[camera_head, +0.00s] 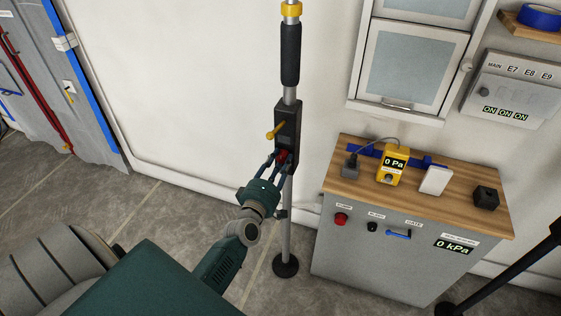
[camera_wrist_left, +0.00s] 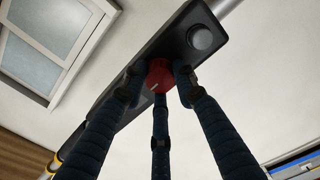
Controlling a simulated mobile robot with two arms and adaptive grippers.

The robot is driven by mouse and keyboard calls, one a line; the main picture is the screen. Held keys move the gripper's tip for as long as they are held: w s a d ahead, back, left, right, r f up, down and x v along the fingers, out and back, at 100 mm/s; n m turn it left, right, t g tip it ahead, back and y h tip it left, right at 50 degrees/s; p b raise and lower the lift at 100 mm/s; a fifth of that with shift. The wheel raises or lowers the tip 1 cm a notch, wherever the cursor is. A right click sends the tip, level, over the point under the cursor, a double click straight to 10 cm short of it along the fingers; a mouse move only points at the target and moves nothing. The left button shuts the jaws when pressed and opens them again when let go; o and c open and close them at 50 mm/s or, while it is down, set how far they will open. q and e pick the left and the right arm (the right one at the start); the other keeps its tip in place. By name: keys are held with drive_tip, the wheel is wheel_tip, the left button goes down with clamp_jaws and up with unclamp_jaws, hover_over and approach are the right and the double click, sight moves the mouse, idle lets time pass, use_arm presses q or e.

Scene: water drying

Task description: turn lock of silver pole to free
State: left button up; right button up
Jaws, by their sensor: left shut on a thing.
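The silver pole (camera_head: 287,218) stands upright on a round black foot, with a black grip and a yellow collar higher up. A black lock housing (camera_head: 291,115) is fixed on it, with a yellow lever (camera_head: 275,131) pointing out to the left. Low on the housing is a red knob (camera_head: 282,156); in the left wrist view the red knob (camera_wrist_left: 159,75) has a small white mark. My left gripper (camera_head: 276,164) is shut on the red knob, its dark fingers around it, partly hiding it. A round grey button (camera_wrist_left: 201,38) shows on the housing too. My right gripper is not seen.
A wood-topped cabinet (camera_head: 400,240) stands right of the pole, carrying a yellow gauge (camera_head: 391,165) reading 0 Pa, a white box and a black block. A windowed wall cabinet (camera_head: 408,60) hangs above. A plastic-sheeted doorway (camera_head: 60,80) is at left.

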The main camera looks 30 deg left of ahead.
use_arm(q)
drive_tip(key=shift+a+r, duration=0.3)
drive_tip(key=shift+r, duration=0.1)
drive_tip(key=o, duration=0.9)
drive_tip(key=shift+o, duration=1.3)
drive_tip(key=shift+a+f, duration=0.1)
drive_tip(key=shift+f, duration=0.15)
drive_tip(key=v, duration=1.2)
